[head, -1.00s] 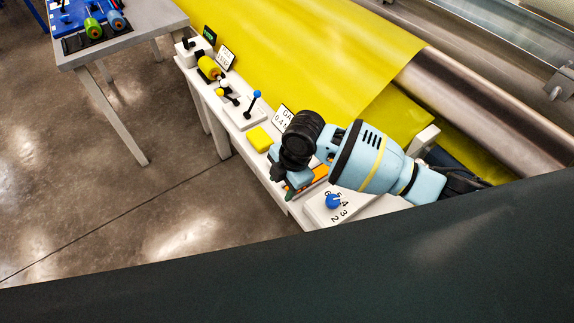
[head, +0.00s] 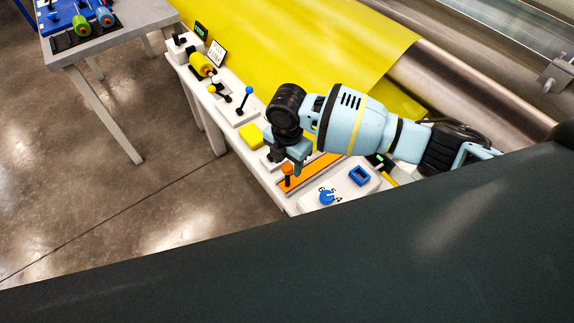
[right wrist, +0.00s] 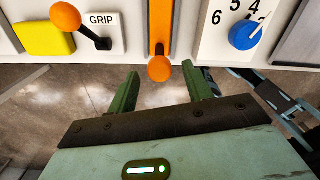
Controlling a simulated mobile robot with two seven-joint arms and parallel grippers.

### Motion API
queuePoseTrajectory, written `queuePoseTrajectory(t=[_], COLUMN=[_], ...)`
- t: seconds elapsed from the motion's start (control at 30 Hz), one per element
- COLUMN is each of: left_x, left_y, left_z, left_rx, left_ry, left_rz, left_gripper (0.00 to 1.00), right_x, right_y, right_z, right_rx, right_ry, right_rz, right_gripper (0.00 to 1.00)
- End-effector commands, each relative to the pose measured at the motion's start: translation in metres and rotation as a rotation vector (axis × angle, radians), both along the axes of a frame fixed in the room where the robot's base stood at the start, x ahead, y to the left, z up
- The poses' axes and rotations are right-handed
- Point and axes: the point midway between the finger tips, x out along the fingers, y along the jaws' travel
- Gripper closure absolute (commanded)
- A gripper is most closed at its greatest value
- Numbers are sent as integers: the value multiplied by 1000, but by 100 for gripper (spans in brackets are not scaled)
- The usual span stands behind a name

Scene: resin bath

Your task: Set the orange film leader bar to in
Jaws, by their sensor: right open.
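The orange film leader bar shows in the head view as an orange strip (head: 318,168) on the white bench, with an orange knob (head: 287,169) on a dark stem at its near end. In the right wrist view the orange strip (right wrist: 160,25) runs up the picture, and its knob (right wrist: 160,68) lines up with the gap between my fingertips. My right gripper (right wrist: 160,80) is open and empty, with a green finger on each side of that line. In the head view, my right gripper (head: 288,156) is just above and beside the knob, partly hidden by my wrist. My left gripper is not in view.
A blue dial (right wrist: 245,35) with numbers sits right of the bar. An orange-knobbed lever (right wrist: 65,16) by a GRIP label and a yellow block (right wrist: 45,38) lie left. Open floor (head: 150,230) lies in front of the bench.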

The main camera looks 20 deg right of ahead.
Motion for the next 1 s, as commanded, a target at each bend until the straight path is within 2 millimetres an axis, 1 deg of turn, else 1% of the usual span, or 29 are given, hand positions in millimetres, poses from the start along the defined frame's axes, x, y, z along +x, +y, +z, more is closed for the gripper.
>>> queuePoseTrajectory(t=[0.03, 0.2, 0.3, 0.53, 0.57, 0.93, 1.0], left_x=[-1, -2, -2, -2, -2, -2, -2], left_y=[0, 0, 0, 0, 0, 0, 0], left_z=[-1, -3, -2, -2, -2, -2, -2], left_rx=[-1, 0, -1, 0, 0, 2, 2], left_ry=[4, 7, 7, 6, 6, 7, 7], left_rz=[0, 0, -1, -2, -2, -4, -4], left_gripper=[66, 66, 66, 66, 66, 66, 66], right_x=[-1, 0, 0, 0, 0, 0, 0], right_y=[0, 0, 0, 0, 0, 0, 0], right_z=[-8, -22, -25, -26, -26, -25, -25], right_rx=[0, 1, 1, 1, 1, 1, 1], right_ry=[2, 1, -1, -2, -2, -2, -2], right_rz=[0, 0, 0, 0, 0, 0, 0], right_gripper=[50, 50, 50, 50, 51, 100, 100])
